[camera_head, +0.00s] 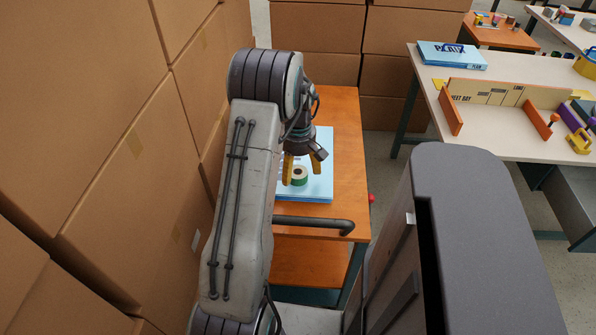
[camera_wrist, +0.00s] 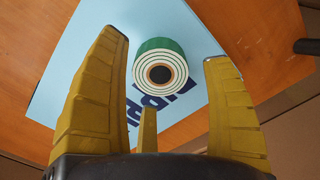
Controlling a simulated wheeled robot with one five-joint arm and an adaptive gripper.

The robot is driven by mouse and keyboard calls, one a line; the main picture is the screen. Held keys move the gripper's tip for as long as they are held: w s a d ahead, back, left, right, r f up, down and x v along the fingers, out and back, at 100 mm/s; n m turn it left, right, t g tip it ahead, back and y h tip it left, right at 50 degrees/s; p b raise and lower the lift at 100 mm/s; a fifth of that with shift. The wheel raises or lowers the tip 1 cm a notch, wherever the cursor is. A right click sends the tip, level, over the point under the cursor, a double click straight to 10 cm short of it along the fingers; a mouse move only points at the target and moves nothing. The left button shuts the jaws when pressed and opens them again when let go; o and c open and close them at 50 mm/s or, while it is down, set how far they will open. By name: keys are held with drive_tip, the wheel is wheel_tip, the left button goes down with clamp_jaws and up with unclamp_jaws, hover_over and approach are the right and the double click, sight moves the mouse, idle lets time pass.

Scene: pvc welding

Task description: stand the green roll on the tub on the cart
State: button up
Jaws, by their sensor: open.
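The green roll (camera_head: 300,176) rests on a light-blue slab-like pack (camera_head: 318,150) on the orange cart (camera_head: 348,120). In the wrist view the roll (camera_wrist: 161,72) shows its green side and a pale ringed face with a dark core, turned toward the camera. My gripper (camera_head: 299,170) is over the pack, with its yellow fingers close around the roll. In the wrist view the fingers (camera_wrist: 168,46) are spread wide, with the roll between and beyond them. Contact cannot be told. I cannot make out a tub on the cart.
Tall cardboard boxes (camera_head: 130,150) wall the left side, and more boxes (camera_head: 318,30) stand behind the cart. A dark handle (camera_head: 310,222) spans the cart's near end. A white bench (camera_head: 500,85) with tools stands at right.

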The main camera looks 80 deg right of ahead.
sight(298, 170)
wheel_tip(298, 170, up, 11)
drive_tip(key=p, duration=0.1)
drive_tip(key=shift+f, duration=0.2)
idle(1.0)
drive_tip(key=w+a+f+m+y, duration=0.1)
drive_tip(key=a+f+m, duration=0.1)
drive_tip(key=a+m, duration=0.4)
drive_tip(key=w+a+f+m+y, duration=0.1)
drive_tip(key=w+a+m, duration=0.1)
drive_tip(key=a+m, duration=0.35)
drive_tip(key=w+a+r+n+t+p, duration=0.1)
drive_tip(key=w+a+r+n, duration=0.4)
drive_tip(key=a, duration=0.6)
drive_tip(key=w+a+r+n+t+h+p, duration=0.1)
drive_tip(key=w+a+r+n+p, duration=0.2)
drive_tip(key=w+a+r+n, duration=0.3)
drive_tip(key=w+a+r+n+t+h+p, duration=0.1)
drive_tip(key=w+a+r+n, duration=0.4)
drive_tip(key=a, duration=1.2)
drive_tip(key=shift+w+r+n+p, duration=0.35)
drive_tip(key=shift+w+r+p, duration=0.05)
drive_tip(key=shift+r+p, duration=0.25)
